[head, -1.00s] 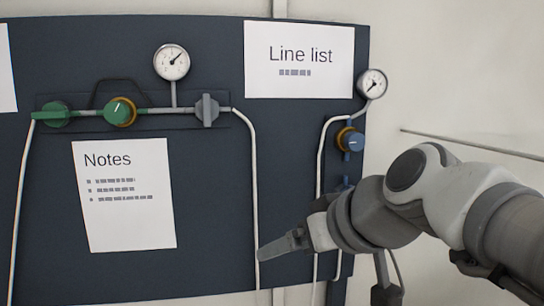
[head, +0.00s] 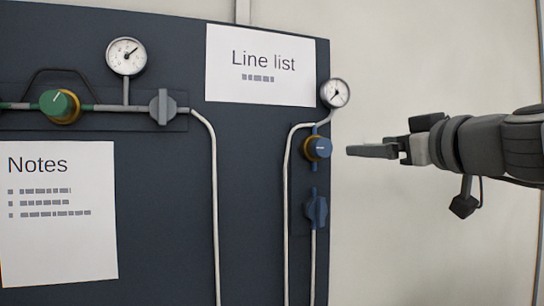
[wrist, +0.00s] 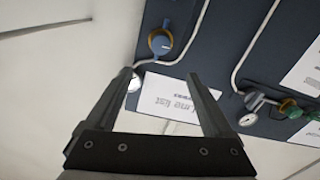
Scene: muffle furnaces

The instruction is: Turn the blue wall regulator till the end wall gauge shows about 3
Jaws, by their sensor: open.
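The blue regulator (head: 322,148) is a round blue knob with a brass-coloured ring and a light mark, near the right edge of the dark board. The small white gauge (head: 335,93) sits just above it; its dial figures are too small to read. My gripper (head: 350,151) is to the right of the regulator in the head view, pointing left at about its height, apart from it. In the wrist view my gripper (wrist: 158,76) is open and empty, and the regulator (wrist: 160,42) shows beyond the fingertips. The gauge (wrist: 134,83) is partly hidden by the left finger.
A blue valve handle (head: 316,210) is below the regulator on the same line. A green regulator (head: 60,104), a grey valve (head: 162,107) and another gauge (head: 126,56) are to the left. Pipes run down the board. The pale wall right of the board is bare.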

